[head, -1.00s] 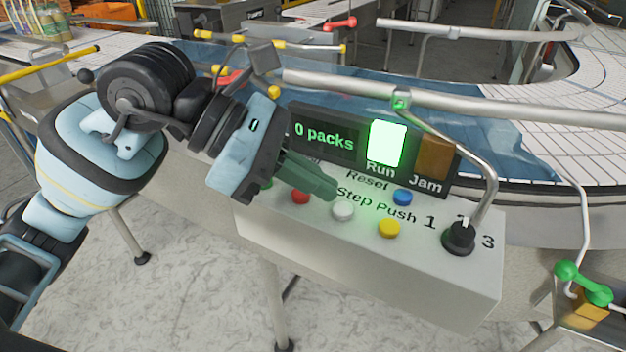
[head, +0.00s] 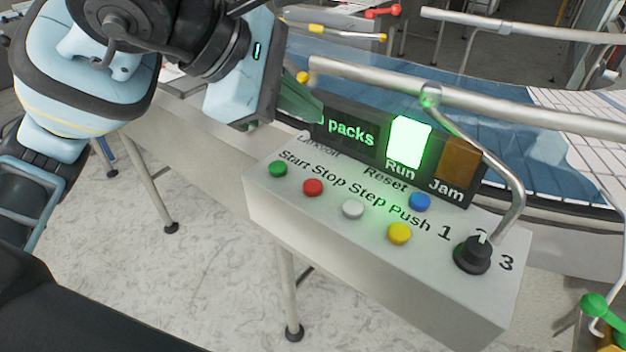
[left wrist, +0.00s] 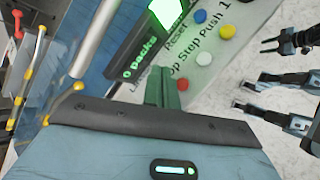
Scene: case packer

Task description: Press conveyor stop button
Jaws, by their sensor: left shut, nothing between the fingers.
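The conveyor control box (head: 370,270) has a sloped top with labelled buttons. The red Stop button (head: 313,187) sits between the green Start button (head: 278,169) and the white Step button (head: 352,209). The red button also shows in the left wrist view (left wrist: 183,85), just right of the fingertips. My left gripper (head: 316,108) is shut and empty. Its green fingers are above and behind the button row, in front of the left end of the packs display (head: 350,131), and appear clear of the Stop button. The Run lamp (head: 408,142) glows green.
A yellow Push button (head: 399,233), blue Reset button (head: 420,202) and black selector knob (head: 474,255) share the panel. The dark Jam lamp (head: 459,160) is unlit. A metal rail (head: 500,107) runs behind the box, with a bent tube coming down at its right.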

